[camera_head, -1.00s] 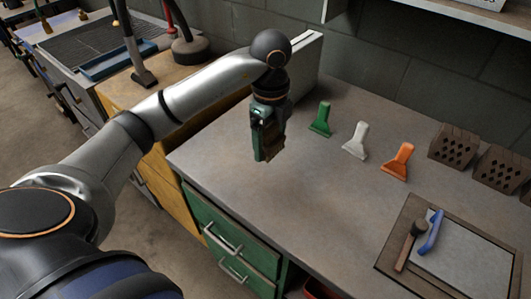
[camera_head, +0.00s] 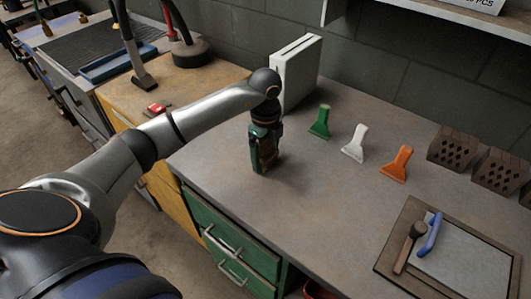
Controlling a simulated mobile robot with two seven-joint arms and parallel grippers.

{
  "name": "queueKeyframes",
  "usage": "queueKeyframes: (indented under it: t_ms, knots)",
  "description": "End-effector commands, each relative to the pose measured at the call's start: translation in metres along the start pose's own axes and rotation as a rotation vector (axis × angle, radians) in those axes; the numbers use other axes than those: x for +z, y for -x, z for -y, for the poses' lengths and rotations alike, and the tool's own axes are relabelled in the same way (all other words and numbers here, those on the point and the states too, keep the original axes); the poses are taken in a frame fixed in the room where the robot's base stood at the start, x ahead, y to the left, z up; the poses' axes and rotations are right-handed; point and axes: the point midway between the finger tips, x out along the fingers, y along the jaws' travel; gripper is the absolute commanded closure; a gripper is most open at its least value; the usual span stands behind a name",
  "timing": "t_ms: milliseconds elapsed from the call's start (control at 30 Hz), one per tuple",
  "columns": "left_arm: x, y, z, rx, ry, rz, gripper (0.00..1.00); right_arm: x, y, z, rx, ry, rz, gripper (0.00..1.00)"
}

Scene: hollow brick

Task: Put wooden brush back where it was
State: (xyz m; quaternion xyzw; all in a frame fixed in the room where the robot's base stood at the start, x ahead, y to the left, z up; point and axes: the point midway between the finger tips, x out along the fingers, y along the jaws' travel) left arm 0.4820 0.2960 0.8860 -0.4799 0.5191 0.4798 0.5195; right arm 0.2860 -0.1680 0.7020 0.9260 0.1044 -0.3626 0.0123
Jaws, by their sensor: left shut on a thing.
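My left gripper (camera_head: 263,162) hangs pointing down, low over the left part of the grey workbench (camera_head: 310,185). It is shut on a small dark brownish thing, most likely the wooden brush, largely hidden by the fingers. I cannot tell whether that thing touches the bench top. A green scraper-like tool (camera_head: 319,122), a white one (camera_head: 354,143) and an orange one (camera_head: 397,164) stand in a row to the right of the gripper. My right gripper is out of view.
A tall white box (camera_head: 297,72) stands behind the gripper. At right are dark perforated bricks (camera_head: 452,148) and a framed board (camera_head: 470,265) with a brown-handled tool (camera_head: 408,247) and a blue tool (camera_head: 431,233). The bench front centre is clear.

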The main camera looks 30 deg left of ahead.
Motion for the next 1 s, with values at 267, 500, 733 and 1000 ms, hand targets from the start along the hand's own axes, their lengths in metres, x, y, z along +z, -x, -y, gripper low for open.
queueKeyframes:
  t_ms: [267, 500, 733, 1000]
  knots:
    - [0.0, -0.003, 0.0, 0.0, 0.0, 0.0, 0.0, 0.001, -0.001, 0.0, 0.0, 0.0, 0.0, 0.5]
    - [0.0, -0.001, 0.0, -0.001, 0.0, 0.0, 0.0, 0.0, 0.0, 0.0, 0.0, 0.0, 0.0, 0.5]
    - [0.0, 0.027, 0.001, -0.006, -0.001, 0.0, 0.0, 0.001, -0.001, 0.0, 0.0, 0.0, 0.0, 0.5]
    - [0.0, 0.086, 0.002, -0.006, 0.001, 0.0, 0.0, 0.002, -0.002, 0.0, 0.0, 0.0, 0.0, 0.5]
